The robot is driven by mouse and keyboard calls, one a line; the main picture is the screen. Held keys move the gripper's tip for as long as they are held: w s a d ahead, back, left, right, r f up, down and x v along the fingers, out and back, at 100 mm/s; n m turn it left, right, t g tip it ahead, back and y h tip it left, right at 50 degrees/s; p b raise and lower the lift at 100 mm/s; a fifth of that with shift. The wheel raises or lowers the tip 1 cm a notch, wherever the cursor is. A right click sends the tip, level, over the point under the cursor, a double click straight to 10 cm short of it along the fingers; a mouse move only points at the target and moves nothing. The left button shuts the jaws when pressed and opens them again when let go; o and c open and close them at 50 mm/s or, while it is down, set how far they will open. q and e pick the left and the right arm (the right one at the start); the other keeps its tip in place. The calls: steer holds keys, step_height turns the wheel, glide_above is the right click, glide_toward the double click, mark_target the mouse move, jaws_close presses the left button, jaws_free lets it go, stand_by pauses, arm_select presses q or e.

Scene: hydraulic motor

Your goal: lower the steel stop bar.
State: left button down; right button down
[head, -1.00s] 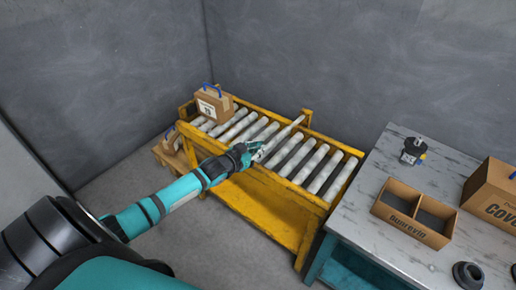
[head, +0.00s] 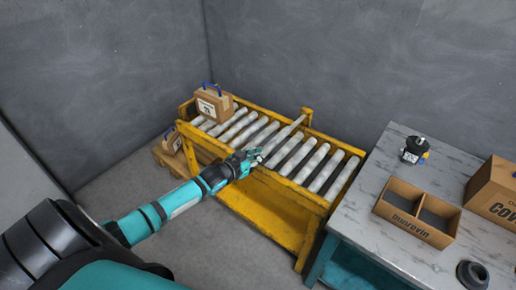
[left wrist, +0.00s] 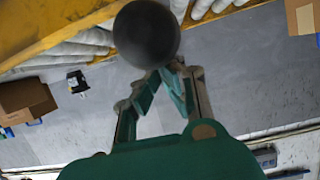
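The steel stop bar (head: 285,133) is a pale bar running across the yellow roller conveyor, from the far-side post towards my left gripper. It now lies close to the height of the rollers. My left gripper (head: 257,156) is at the near rail, by the bar's near end. In the left wrist view a dark round knob (left wrist: 146,33) hides part of the scene just beyond the fingers. The left fingers (left wrist: 167,72) converge and look shut at the knob's lower edge; no grip on it is visible. My right gripper is not in view.
The yellow conveyor frame (head: 275,198) stands by the wall, with a carton (head: 213,106) on its left end. The grey workbench (head: 375,180) on the right carries a black motor (head: 415,149), a divided box (head: 413,237) and a larger carton (head: 496,190).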

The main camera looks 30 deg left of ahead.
arm_select(q)
step_height(320, 180, up, 5)
steer(key=p, duration=0.4)
steer(key=shift+p, duration=0.4)
steer(key=shift+s+f+b, duration=0.25)
steer(key=shift+s+b, duration=0.05)
steer(key=shift+s, duration=0.3)
steer(key=shift+s+f+b, duration=0.2)
steer(key=shift+s+b, duration=0.05)
steer(key=shift+s, duration=0.3)
steer(key=v, duration=0.7)
steer(key=shift+s, duration=0.35)
